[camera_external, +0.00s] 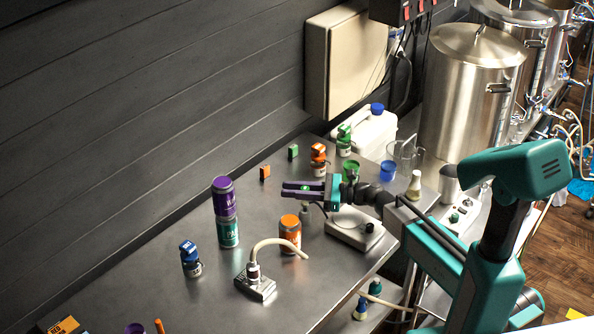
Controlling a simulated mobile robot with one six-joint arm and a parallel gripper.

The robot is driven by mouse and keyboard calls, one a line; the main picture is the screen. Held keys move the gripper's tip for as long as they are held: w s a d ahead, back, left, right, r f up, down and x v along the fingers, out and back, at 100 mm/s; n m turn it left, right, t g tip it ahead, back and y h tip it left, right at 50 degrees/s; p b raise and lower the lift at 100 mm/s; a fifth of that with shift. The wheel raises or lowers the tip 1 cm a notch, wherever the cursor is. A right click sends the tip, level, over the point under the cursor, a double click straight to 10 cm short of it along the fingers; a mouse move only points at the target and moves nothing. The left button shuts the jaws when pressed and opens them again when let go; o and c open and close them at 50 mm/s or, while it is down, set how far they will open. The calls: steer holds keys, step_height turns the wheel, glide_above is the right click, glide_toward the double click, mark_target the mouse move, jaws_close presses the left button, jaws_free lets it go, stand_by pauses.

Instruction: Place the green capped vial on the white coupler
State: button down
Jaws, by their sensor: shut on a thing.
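My gripper (303,190) reaches left over the steel table with its purple fingers shut on a small vial. A bit of green shows between the fingers, and the vial's pale grey-green lower part (305,211) shows below them; most of it is hidden. It looks held upright, but I cannot tell how high above the table. A white fitting (253,271) stands on a grey metal block in front and to the left of my gripper, with a pale hose curving from it to the right. This looks like the white coupler. The vial is apart from it.
An orange can (290,233) stands between gripper and hose. A purple can (223,196) sits on a teal can (228,232) to the left. A blue-capped jar (190,259), an orange-capped jar (318,160) and a white scale (355,228) also stand here.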

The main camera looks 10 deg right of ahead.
steer(key=shift+f, duration=1)
steer(key=shift+f, duration=0.15)
steer(key=c, duration=1.6)
jaws_free()
steer(key=shift+o, duration=0.2)
steer(key=shift+r, duration=0.2)
steer(key=s+d+b, duration=0.2)
steer(key=d+b, duration=0.2)
steer(key=d, duration=0.7)
steer(key=shift+s+d, duration=0.15)
steer(key=shift+d, duration=0.25)
